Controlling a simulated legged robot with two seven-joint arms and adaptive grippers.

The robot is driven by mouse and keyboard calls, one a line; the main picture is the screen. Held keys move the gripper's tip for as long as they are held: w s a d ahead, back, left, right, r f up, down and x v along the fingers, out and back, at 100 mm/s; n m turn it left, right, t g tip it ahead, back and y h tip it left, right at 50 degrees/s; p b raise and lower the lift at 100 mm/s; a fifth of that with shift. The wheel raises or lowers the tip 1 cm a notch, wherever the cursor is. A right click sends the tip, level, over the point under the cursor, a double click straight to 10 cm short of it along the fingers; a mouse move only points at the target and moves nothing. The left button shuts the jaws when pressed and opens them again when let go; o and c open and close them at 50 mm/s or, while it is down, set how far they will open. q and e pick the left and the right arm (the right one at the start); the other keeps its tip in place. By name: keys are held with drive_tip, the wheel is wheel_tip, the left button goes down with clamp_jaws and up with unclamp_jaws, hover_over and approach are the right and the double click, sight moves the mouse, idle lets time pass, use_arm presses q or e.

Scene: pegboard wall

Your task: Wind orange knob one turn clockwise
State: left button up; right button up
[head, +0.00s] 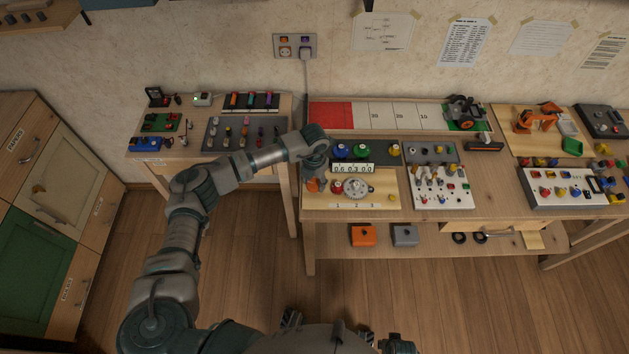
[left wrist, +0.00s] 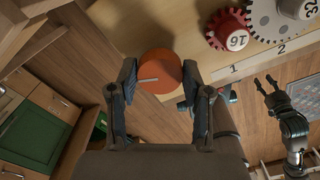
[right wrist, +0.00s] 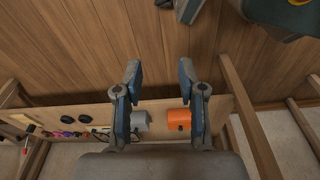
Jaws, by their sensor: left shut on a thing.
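The orange knob (left wrist: 162,67) is round with a pale line on its face, and it sits at the board's left end. My left gripper (left wrist: 159,76) has its two fingers on opposite sides of the knob, shut on it. In the head view the orange knob (head: 312,186) shows only partly beneath my left gripper (head: 316,174). A red gear marked 16 (left wrist: 230,30) and a larger grey gear (left wrist: 283,20) stand beside the knob on the same board. My right gripper (right wrist: 159,78) is open and empty, above the floor in front of the bench.
A counter display (head: 352,169) stands behind the gears, with coloured knobs behind it. A switch panel (head: 443,187) is to the right. Orange (head: 362,236) and grey (head: 404,236) boxes lie on the lower shelf. A drawer cabinet (head: 45,180) stands at left; the floor between is clear.

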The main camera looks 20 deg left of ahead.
use_arm(q)
drive_tip(key=m+b, duration=0.1)
drive_tip(key=m, duration=0.4)
drive_tip(key=shift+f+m, duration=0.1)
drive_tip(key=shift+m, duration=0.2)
drive_tip(key=m+b, duration=0.1)
drive_tip(key=m, duration=0.3)
drive_tip(key=shift+b, duration=0.4)
drive_tip(key=m+b, duration=0.1)
drive_tip(key=m, duration=0.3)
drive_tip(key=shift+m, duration=0.4)
drive_tip(key=shift+a+r+m+b, duration=0.15)
drive_tip(key=shift+m+b, duration=0.25)
drive_tip(key=shift+m, duration=0.4)
drive_tip(key=shift+d+r+m+b, duration=0.1)
drive_tip(key=shift+m+b, duration=0.25)
drive_tip(key=shift+m, duration=0.45)
use_arm(e)
wheel_tip(320, 180, up, 15)
drive_tip(key=w, duration=0.1)
drive_tip(key=shift+w+t, duration=0.3)
drive_tip(key=shift+d+r, duration=0.1)
drive_tip(key=shift+r, duration=0.05)
use_arm(q)
drive_tip(key=shift+w, duration=0.1)
drive_tip(key=o, duration=1.1)
drive_tip(key=shift+o, duration=0.3)
drive_tip(key=shift+a, duration=0.1)
